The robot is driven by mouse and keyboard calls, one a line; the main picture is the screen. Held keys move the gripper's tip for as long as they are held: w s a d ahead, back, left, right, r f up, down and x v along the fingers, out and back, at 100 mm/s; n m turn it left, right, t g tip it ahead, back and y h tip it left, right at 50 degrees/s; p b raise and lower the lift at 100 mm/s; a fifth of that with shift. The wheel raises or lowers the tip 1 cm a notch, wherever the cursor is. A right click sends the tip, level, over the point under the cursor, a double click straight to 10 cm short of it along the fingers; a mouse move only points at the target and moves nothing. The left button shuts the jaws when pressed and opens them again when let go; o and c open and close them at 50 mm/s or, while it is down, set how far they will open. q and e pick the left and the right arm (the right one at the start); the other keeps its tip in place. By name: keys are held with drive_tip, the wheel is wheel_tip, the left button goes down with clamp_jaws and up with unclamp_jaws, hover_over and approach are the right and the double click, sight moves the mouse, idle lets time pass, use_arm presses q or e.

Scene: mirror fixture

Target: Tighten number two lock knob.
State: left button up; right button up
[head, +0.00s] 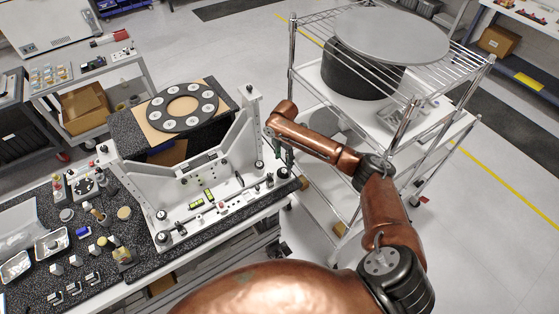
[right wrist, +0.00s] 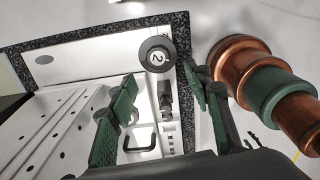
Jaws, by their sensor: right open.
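The number two lock knob (right wrist: 157,54) is a round black knob with a white "2" on its top, seen from above in the right wrist view. It sits near the corner of the white metal fixture (right wrist: 70,70). My right gripper (right wrist: 160,78) is open and empty, its green fingers apart to either side below the knob in the picture; no contact shows. In the head view my right gripper (head: 279,150) hangs over the right end of the fixture (head: 215,185). A black knob (head: 282,173) is just below it, its number unreadable there. My left gripper is out of view.
The fixture stands on a dark speckled bench top (head: 85,215). A black ring with white discs (head: 183,107) lies behind it. Small parts and trays (head: 50,243) crowd the bench at left. A wire-shelf cart (head: 400,110) stands close to my right arm.

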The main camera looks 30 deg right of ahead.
sight(283, 171)
drive_tip(key=shift+w+f, duration=0.25)
drive_tip(key=shift+w, duration=0.2)
drive_tip(key=shift+w+a+f, duration=0.1)
drive_tip(key=shift+w+f, duration=0.05)
drive_tip(key=shift+f, duration=0.2)
drive_tip(key=f, duration=0.1)
drive_tip(key=s+f, duration=0.1)
drive_tip(key=f+p, duration=0.1)
drive_tip(key=shift+s, duration=0.25)
drive_tip(key=shift+w+d+f+p, duration=0.1)
drive_tip(key=shift+w+f+p, duration=0.05)
drive_tip(key=shift+f, duration=0.5)
drive_tip(key=shift+w+d+f+p, duration=0.1)
drive_tip(key=shift+w+f+p, duration=0.05)
drive_tip(key=shift+f, duration=0.45)
drive_tip(key=shift+w+f, duration=0.1)
drive_tip(key=shift+f, duration=0.25)
drive_tip(key=shift+s, duration=0.25)
drive_tip(key=shift+w+f, duration=0.1)
drive_tip(key=shift+w, duration=0.1)
drive_tip(key=c, duration=0.3)
drive_tip(key=shift+s, duration=0.1)
drive_tip(key=c, duration=0.8)
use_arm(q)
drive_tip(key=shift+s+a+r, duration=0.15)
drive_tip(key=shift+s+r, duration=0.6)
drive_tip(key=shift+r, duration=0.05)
use_arm(e)
drive_tip(key=shift+c, duration=0.2)
